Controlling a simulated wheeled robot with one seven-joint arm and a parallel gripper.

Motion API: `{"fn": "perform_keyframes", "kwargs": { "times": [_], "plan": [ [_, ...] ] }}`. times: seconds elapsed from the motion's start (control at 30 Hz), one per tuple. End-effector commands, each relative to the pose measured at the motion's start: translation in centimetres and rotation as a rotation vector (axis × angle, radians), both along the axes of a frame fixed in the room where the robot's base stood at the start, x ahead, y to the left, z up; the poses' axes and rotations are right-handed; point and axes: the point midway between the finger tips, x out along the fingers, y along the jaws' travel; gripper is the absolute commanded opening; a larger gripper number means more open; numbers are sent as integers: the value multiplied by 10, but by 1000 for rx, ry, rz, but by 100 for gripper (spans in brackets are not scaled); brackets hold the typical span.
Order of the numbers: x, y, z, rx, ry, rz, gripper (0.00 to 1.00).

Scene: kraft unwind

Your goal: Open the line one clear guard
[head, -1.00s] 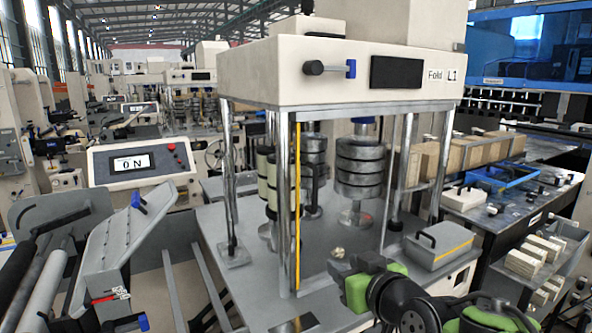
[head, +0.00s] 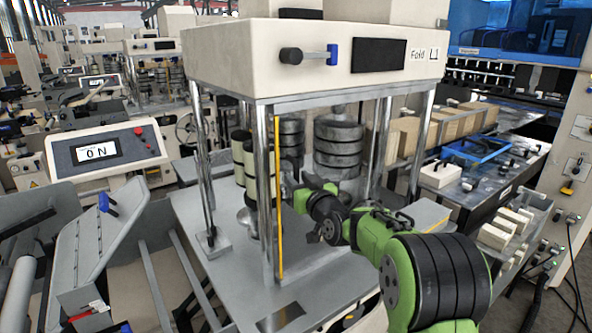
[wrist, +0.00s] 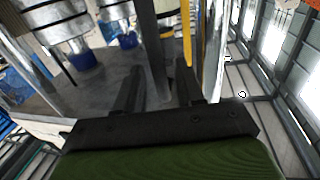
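The line one fold machine, labelled "Fold L1" (head: 425,55), stands in the middle of the head view. Its clear guard is hard to make out; a yellow strip (head: 279,200) runs upright beside the front post, and a yellow strip (wrist: 187,35) also shows in the wrist view. My gripper (head: 291,188) is at the machine's front, just right of the strip. In the wrist view my gripper (wrist: 158,88) has its fingers apart. A dark upright bar (wrist: 147,45) shows between them, possibly the guard's handle; I cannot tell if they touch it.
An ON console (head: 105,150) stands at the left, near a tilted grey panel (head: 95,240). Steel posts (head: 262,190) frame the machine, with stacked dark rolls (head: 338,150) inside. A bench with a blue tray (head: 475,150) is at the right.

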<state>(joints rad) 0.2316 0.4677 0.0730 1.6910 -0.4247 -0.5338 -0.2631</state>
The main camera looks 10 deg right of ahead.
Motion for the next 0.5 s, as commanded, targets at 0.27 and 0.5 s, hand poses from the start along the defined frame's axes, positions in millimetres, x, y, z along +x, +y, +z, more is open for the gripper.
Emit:
{"fn": "perform_keyframes", "kwargs": {
  "times": [0.27,0.5],
  "plan": [
    [18,4,0,1,1,0,38],
    [18,3,-1,1,1,0,22]
  ]
}}
